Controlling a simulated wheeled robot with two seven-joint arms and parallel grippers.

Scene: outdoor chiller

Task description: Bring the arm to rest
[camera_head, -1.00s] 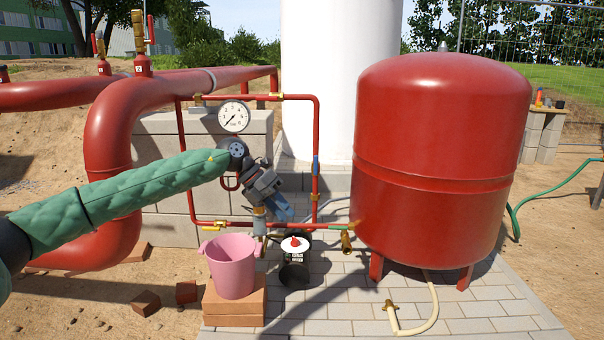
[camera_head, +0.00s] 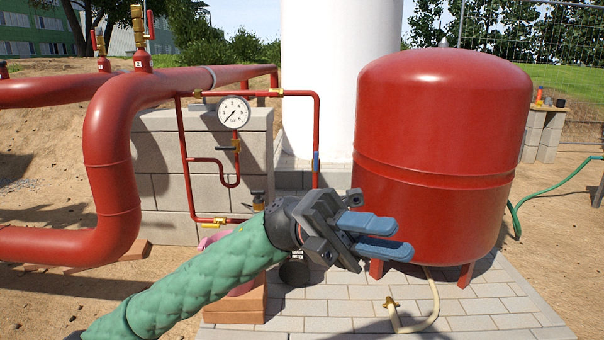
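My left arm, in a green padded sleeve, reaches from the bottom left toward the middle of the head view. My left gripper (camera_head: 400,238) points right, in front of the lower left part of the red tank as seen here. Its two blue fingers lie a little apart, with a narrow gap and nothing held between them. I cannot tell how far the fingers are from the tank. My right gripper is not in view.
The red tank (camera_head: 440,130) stands on the paving at right. Red pipes (camera_head: 110,160) and a gauge (camera_head: 234,112) are at left. The pink bucket (camera_head: 243,287) on bricks (camera_head: 236,309) is mostly hidden behind my arm. Paving (camera_head: 470,315) at front right is mostly clear, with a beige hose (camera_head: 430,312).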

